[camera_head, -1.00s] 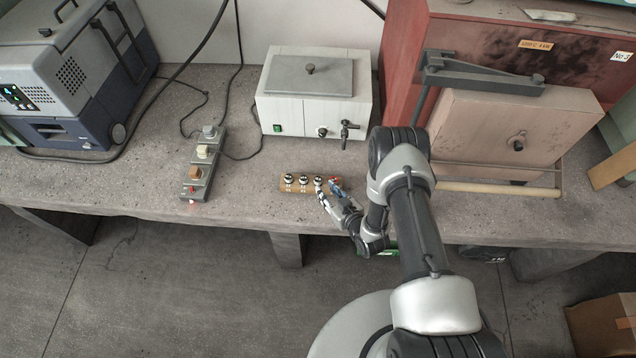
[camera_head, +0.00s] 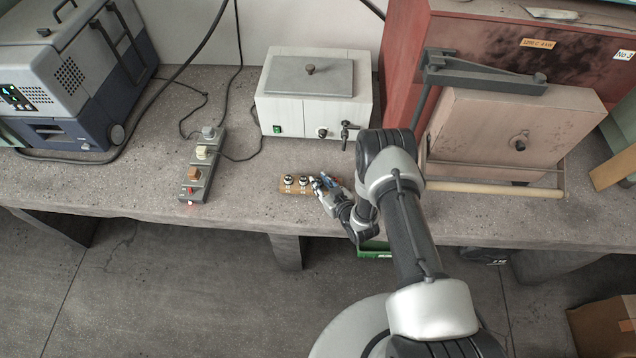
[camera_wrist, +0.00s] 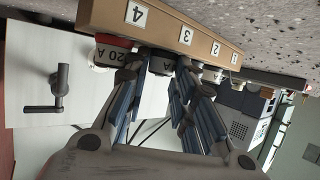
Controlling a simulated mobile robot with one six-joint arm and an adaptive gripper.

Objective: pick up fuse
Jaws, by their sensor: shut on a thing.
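A wooden fuse block (camera_head: 293,192) lies near the bench's front edge; in the wrist view the block (camera_wrist: 165,23) appears upside down, numbered 1 to 4. My gripper (camera_head: 322,184) is at its right part. In the wrist view my gripper (camera_wrist: 160,68) is shut on a dark-topped fuse (camera_wrist: 160,64) marked "A" at position 3. That fuse appears still at the block. A red fuse (camera_wrist: 109,52) marked "20 A" stands beside it at position 4, hidden by my gripper in the head view. Two black-and-white fuses (camera_head: 288,181) (camera_head: 303,182) stand at the left.
A white box with a tap (camera_head: 310,105) stands behind the block. A grey strip with several coloured parts (camera_head: 203,165) lies to the left. A pink furnace door (camera_head: 510,135) and its bar are at the right. A green bin (camera_head: 373,249) shows below the bench edge.

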